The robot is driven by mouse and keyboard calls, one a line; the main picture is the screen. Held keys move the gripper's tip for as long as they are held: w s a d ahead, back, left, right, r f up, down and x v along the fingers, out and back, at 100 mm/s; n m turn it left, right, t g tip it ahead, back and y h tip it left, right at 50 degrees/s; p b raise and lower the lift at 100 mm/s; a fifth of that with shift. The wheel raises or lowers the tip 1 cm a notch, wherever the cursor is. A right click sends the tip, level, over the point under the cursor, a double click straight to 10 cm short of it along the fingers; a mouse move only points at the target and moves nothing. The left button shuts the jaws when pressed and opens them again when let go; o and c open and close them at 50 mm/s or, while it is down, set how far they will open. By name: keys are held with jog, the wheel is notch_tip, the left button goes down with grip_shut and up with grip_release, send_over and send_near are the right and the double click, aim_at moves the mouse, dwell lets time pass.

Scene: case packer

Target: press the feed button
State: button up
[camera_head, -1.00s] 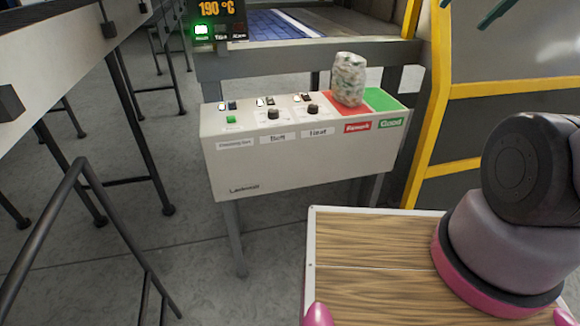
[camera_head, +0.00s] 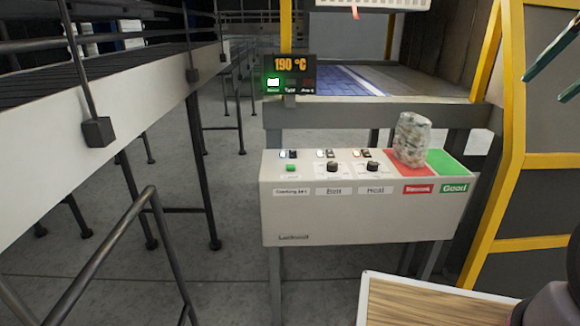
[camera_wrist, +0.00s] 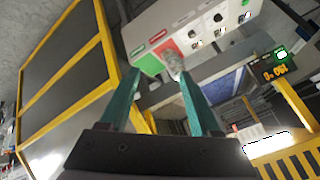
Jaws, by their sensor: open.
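The control panel (camera_head: 350,225) is a white box on legs, with a small green button (camera_head: 291,168) at its left end and dark knobs labelled Belt (camera_head: 333,167) and Heat (camera_head: 373,167). I cannot read a feed label on any button. The panel also shows upside down in the wrist view (camera_wrist: 150,22). My gripper (camera_head: 545,88) shows as two teal fingers at the upper right edge of the head view. In the wrist view my gripper (camera_wrist: 158,72) is open and empty, its fingers apart from the panel.
A speckled bag-like item (camera_head: 411,140) stands on the panel's red area (camera_head: 412,169) beside a green area (camera_head: 449,166). A 190 °C display (camera_head: 290,64) stands behind. A yellow-framed cabinet (camera_head: 545,195) is at right, with a conveyor (camera_head: 150,110) and dark railing (camera_head: 110,240) at left.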

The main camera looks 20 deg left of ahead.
grip_shut()
dwell(1.5)
